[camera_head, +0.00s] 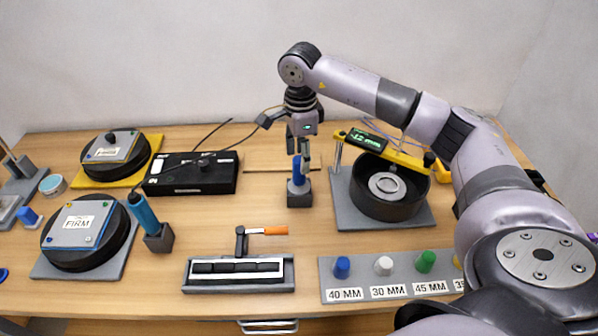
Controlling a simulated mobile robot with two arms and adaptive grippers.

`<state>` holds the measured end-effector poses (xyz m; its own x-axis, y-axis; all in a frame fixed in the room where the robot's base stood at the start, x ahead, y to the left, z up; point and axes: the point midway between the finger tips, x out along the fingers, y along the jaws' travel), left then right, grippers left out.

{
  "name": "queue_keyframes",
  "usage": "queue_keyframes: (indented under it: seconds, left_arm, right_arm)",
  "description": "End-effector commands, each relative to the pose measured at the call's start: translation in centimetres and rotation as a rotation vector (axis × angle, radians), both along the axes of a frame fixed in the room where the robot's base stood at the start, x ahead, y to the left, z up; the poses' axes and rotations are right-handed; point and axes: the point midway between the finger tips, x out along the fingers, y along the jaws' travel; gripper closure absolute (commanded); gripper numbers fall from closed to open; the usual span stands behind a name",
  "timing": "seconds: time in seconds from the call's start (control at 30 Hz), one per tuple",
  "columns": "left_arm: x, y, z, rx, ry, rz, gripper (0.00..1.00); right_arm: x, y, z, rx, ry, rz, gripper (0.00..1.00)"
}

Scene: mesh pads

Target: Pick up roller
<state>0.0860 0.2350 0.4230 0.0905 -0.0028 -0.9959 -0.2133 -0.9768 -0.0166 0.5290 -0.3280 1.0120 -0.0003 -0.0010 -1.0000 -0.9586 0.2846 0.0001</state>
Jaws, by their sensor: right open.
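My right gripper (303,150) points straight down over the middle of the table and is open. It is just above a small dark stand (299,199) that holds an upright blue piece (298,172). Whether the fingers touch that piece cannot be told at this size. An orange-handled tool (267,231) with a dark frame, which looks like the roller, rests at the back edge of a grey tray (238,289) with a dark segmented strip. It lies in front of and left of the gripper, apart from it. My left gripper is not in view.
Two round pads marked FIRM stand left, on a grey base (60,266) and a yellow base (152,143). A black box (190,185) and a blue-handled tool (143,213) in a holder are nearby. A black ring fixture (385,203) stands right. A peg rack (333,290) is at front.

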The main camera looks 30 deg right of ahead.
Motion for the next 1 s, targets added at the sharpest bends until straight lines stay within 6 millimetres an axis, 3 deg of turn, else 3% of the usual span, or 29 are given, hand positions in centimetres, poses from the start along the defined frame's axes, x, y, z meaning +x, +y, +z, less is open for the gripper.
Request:
queue_keyframes:
  seconds: [0.27, 0.4, 0.57, 0.83, 1.0]
  left_arm:
    - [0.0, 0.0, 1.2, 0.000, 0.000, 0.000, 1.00]
    - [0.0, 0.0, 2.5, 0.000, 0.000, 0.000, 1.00]
    - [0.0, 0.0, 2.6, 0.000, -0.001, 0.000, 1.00]
    - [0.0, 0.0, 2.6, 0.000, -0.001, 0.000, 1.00]
    - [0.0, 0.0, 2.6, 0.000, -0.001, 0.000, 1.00]
  right_arm:
    - [-0.1, 0.2, -2.0, 0.001, 0.003, 0.000, 0.51]
    - [-0.1, 0.6, -4.1, 0.001, 0.005, 0.001, 0.51]
    - [0.0, 0.5, -6.0, 0.001, 0.001, 0.001, 0.51]
    - [0.0, 0.5, -6.3, 0.001, 0.000, 0.000, 0.52]
    - [0.0, 0.5, -6.3, 0.001, 0.000, 0.000, 0.63]
